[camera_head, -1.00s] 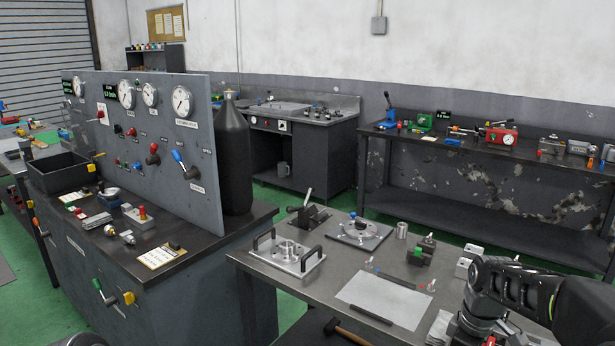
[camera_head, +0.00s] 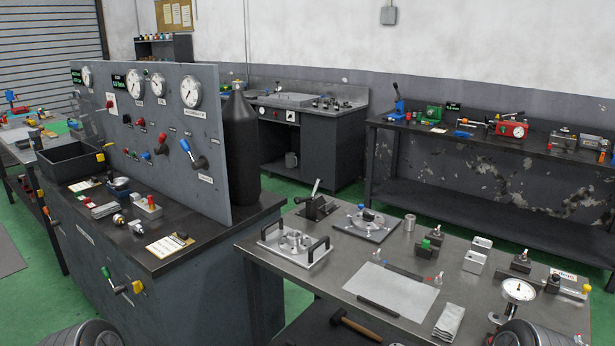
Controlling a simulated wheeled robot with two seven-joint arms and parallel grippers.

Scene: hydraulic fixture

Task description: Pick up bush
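A small metal cylinder (camera_head: 409,222), which looks like the bush, stands upright near the back edge of the steel worktable (camera_head: 345,285). It is right of a round fixture on a plate (camera_head: 366,222) and behind a small block with a green top (camera_head: 434,236). Nothing touches it. Dark rounded parts of my arms show at the bottom left and bottom right edges. Neither gripper's fingers are in view.
The worktable also holds a handled plate fixture (camera_head: 293,246), a grey sheet (camera_head: 391,291), a dial gauge (camera_head: 517,292) and metal blocks (camera_head: 477,254). A hammer (camera_head: 354,325) lies on the lower shelf. A gauge panel (camera_head: 165,130) stands left.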

